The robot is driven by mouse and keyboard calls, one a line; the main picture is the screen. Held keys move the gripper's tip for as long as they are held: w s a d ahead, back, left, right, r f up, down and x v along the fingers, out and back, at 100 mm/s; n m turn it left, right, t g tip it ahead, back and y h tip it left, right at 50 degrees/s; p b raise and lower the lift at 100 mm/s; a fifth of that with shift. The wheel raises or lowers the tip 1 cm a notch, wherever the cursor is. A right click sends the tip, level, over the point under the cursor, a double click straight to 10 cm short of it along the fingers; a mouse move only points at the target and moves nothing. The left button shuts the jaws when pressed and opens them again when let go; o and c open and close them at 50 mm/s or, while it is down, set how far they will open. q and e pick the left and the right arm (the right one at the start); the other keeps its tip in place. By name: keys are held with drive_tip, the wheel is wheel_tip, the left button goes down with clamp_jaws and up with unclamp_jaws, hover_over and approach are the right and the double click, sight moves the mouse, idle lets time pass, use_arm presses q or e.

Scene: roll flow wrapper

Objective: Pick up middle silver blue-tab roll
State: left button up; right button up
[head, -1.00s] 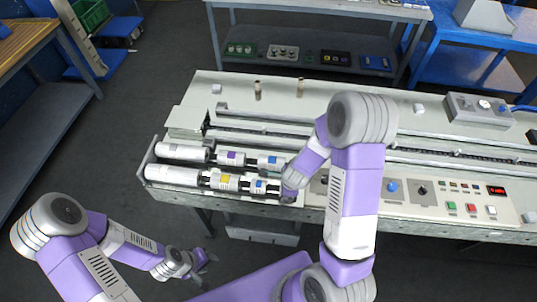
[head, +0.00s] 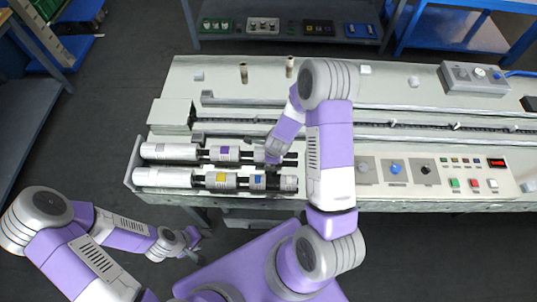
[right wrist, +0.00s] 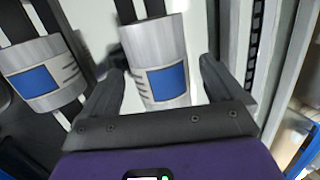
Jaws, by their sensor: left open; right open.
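The front one (head: 257,181) shows clearly in the head view and also at left in the right wrist view (right wrist: 42,75). The rear one (head: 259,154) is mostly hidden by my right gripper (head: 271,157). In the right wrist view the rear roll (right wrist: 158,62) lies ahead of the open fingers of my right gripper (right wrist: 165,90), in line with the gap between them. No grip on it shows. My left gripper (head: 187,240) is open and empty, low in front of the machine.
A purple-tab roll (head: 226,154) sits on the rear shaft and a yellow-tab roll (head: 221,180) on the front shaft, with white cylinders at left. A long rail (head: 400,124) runs behind the shafts. A button panel (head: 465,172) is at right.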

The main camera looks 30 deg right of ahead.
drive_tip(key=shift+w, duration=0.1)
drive_tip(key=shift+c, duration=0.3)
drive_tip(key=c, duration=1.4)
